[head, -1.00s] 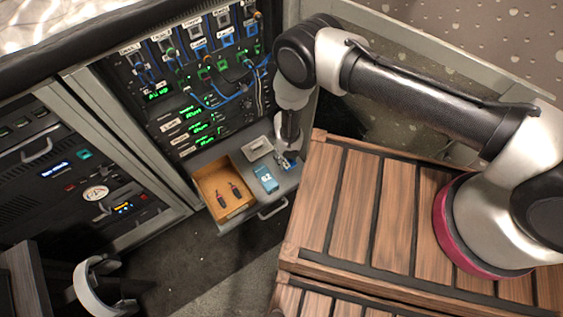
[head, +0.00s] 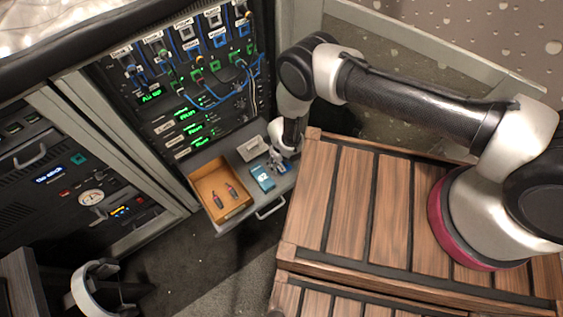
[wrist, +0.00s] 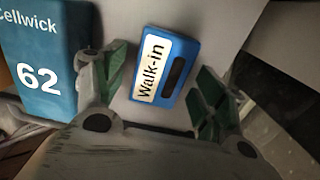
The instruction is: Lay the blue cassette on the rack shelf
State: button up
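The blue cassette (wrist: 165,66), with a white "Walk-in" label, lies on a pale grey surface in the wrist view. My gripper (wrist: 162,90) is open, with one green-padded finger on each side of the cassette; a gap shows beside the left finger. In the head view my gripper (head: 277,162) is low over the right part of a grey pull-out drawer or shelf (head: 250,217) at the rack's foot. It largely hides the cassette there. I cannot tell which surface is the rack shelf.
A teal "Cellwick 62" box (wrist: 40,60) stands close to my left finger; it also shows in the head view (head: 263,178). A grey box (head: 252,149) and a wooden tray (head: 206,185) with two red-black tools are nearby. The cabled rack (head: 180,85) rises behind. A slatted crate (head: 340,205) is at right.

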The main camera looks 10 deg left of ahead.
aim_at(282, 164)
jog(key=shift+r, duration=0.15)
notch_tip(282, 164, up, 12)
dwell(0.6)
jog(key=shift+s, duration=0.1)
dwell(0.4)
